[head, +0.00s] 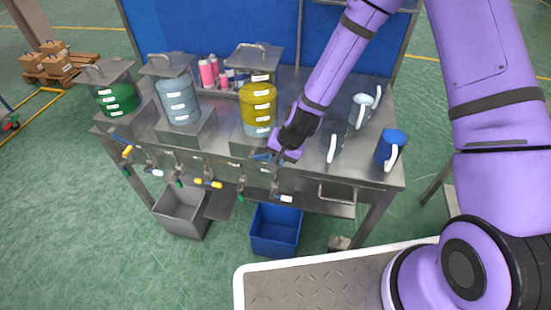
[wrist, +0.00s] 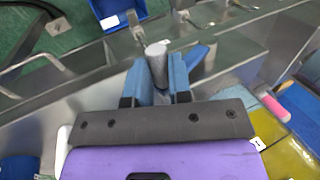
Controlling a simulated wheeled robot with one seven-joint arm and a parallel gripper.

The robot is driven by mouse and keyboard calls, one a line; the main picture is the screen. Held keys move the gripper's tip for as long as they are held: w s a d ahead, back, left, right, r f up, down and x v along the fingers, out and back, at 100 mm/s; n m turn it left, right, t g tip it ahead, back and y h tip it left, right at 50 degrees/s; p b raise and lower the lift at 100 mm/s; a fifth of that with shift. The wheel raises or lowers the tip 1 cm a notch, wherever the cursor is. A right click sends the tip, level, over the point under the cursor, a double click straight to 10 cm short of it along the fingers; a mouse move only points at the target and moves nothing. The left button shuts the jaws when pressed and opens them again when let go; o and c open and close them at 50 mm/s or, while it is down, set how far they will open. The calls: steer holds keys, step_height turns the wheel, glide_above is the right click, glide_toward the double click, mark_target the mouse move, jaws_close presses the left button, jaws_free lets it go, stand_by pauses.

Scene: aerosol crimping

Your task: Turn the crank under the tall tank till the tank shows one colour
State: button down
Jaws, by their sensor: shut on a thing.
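The tall tank (head: 258,104) stands on a metal box on the bench, with a yellow layer above a pale blue-grey layer at the bottom. Its yellow side shows at the lower right of the wrist view (wrist: 287,153). My gripper (head: 270,156) is low in front of the tank, at its right. In the wrist view my gripper (wrist: 157,72) has its blue fingers closed on the crank's grey upright knob (wrist: 157,58). The rest of the crank is mostly hidden by the fingers.
A green tank (head: 119,98) and a pale blue tank (head: 178,100) stand to the left. Clear jugs (head: 334,138) and a blue jug (head: 390,147) stand close on the right. Taps line the bench front, above a grey bin (head: 181,211) and a blue bin (head: 276,230).

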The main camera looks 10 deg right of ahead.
step_height(320, 180, down, 10)
steer(key=t+y, duration=0.1)
steer(key=y, duration=0.3)
steer(key=shift+s+d+f, duration=0.15)
steer(key=shift+s+f, duration=0.05)
stand_by(0.9)
stand_by(0.4)
steer(key=c, duration=1)
jaws_free()
steer(key=shift+f, duration=0.1)
steer(key=shift+c, duration=0.2)
steer(key=shift+w+r, duration=0.2)
steer(key=v, duration=1)
steer(key=shift+s+r, duration=0.25)
steer(key=shift+r, duration=0.05)
